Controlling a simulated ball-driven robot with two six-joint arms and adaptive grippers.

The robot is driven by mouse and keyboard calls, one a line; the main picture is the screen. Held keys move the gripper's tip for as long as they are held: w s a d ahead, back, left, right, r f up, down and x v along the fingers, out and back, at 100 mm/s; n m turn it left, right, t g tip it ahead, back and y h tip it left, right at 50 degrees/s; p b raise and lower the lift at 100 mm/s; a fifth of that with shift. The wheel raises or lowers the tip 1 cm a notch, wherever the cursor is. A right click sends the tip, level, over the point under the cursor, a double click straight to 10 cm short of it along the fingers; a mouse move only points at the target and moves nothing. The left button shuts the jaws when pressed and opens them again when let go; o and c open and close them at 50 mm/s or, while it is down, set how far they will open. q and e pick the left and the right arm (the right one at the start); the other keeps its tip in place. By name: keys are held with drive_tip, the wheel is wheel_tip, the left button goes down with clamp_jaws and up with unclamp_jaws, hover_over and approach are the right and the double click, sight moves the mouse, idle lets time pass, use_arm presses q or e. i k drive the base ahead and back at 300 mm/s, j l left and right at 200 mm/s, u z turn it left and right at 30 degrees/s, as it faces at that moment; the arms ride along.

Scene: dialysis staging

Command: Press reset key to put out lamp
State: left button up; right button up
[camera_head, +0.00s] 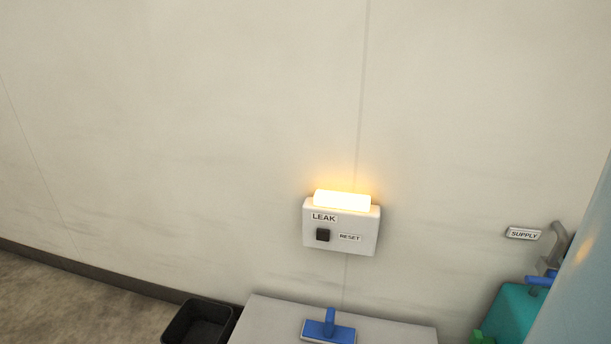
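A white wall box (364,236) labelled LEAK is mounted on the wall, right of the middle of the head view. The lamp (342,200) on its top edge is lit and glows yellow-orange. The dark square reset key (323,235) is on the front of the box at the left, with the RESET label to its right. Nothing touches the key. Neither of my grippers is in view.
Below the box is a grey surface (275,318) with a blue-handled item (329,327) on it. A black bin (200,322) stands to its left. At the right are a SUPPLY label (524,233), a grey tap (556,245) and a teal object (510,312). The wall around the box is clear.

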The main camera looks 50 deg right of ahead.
sight(322, 234)
drive_tip(key=k+z, duration=0.2)
drive_tip(key=z, duration=1.55)
